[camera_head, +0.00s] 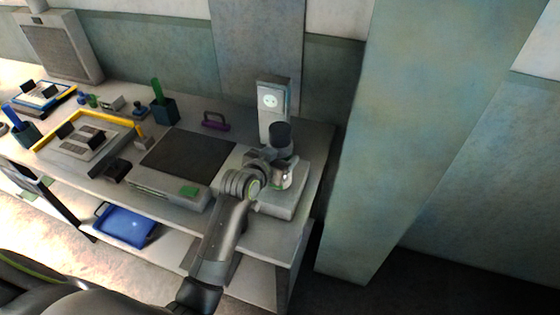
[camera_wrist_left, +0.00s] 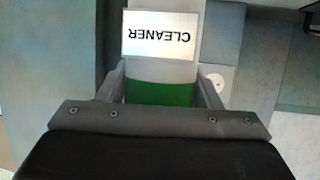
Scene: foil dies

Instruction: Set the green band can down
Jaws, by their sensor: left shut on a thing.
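The green band can (camera_wrist_left: 160,93) fills the middle of the left wrist view, with a white CLEANER label upside down there and a green band between my fingers. My left gripper (camera_wrist_left: 160,82) is shut on it at the band. In the head view my left gripper (camera_head: 275,165) is at the right end of the bench, above or at a light grey block (camera_head: 285,208). The can is mostly hidden there by my wrist. I cannot tell whether its base touches the block. My right gripper is out of view.
A post with a round pale face (camera_head: 270,101) stands just behind the gripper. A dark-topped plate unit (camera_head: 188,158) with a green patch lies to the left.

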